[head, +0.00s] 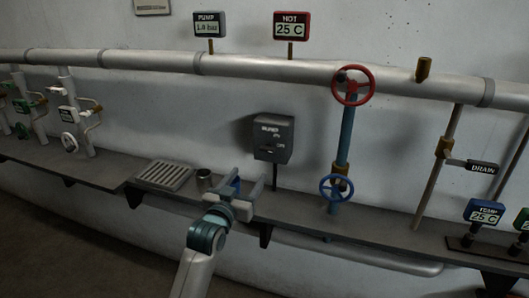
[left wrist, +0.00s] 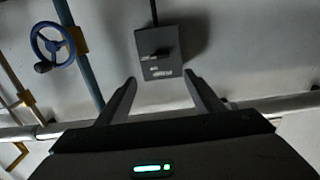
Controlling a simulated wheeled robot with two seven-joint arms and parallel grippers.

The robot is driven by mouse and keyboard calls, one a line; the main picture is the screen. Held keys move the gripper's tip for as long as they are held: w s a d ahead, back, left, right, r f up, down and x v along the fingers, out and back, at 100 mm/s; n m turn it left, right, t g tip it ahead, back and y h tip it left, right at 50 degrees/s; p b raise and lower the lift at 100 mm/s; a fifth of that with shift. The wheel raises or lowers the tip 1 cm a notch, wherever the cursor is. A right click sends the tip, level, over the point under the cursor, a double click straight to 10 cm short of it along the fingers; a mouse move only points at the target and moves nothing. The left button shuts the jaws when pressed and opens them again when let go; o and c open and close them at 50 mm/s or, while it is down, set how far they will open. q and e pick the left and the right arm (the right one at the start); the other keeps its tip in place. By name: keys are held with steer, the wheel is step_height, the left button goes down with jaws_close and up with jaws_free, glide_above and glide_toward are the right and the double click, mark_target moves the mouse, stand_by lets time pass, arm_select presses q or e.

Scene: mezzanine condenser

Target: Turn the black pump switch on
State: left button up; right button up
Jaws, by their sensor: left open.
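The black pump switch (head: 273,138) is a dark box on a thin post against the wall, with a PUMP label and small ON and OFF marks. Its lever seems to be beside the lower mark, but it is too small to be sure. The switch also shows upside down in the left wrist view (left wrist: 158,68), beyond and between my fingertips. My left gripper (head: 240,180) is open and empty, below and a little left of the box in the head view, apart from it. My right gripper is not in view.
A grey shelf (head: 380,215) runs below the switch, with a grate (head: 164,176) and small cup (head: 204,176) on the left. A blue handwheel (head: 337,188) and red handwheel (head: 353,86) stand to the right. A thick pipe (head: 240,66) crosses above.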

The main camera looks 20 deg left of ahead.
mark_target(266, 150)
arm_select(q)
steer(key=w+p, duration=0.1)
steer(key=w, duration=0.4)
steer(key=w+p, duration=0.1)
steer(key=w, duration=0.4)
steer(key=w+p, duration=0.1)
steer(key=w, duration=0.4)
steer(key=shift+w+d+p, duration=0.3)
steer(key=shift+c, duration=0.2)
steer(key=c, duration=1)
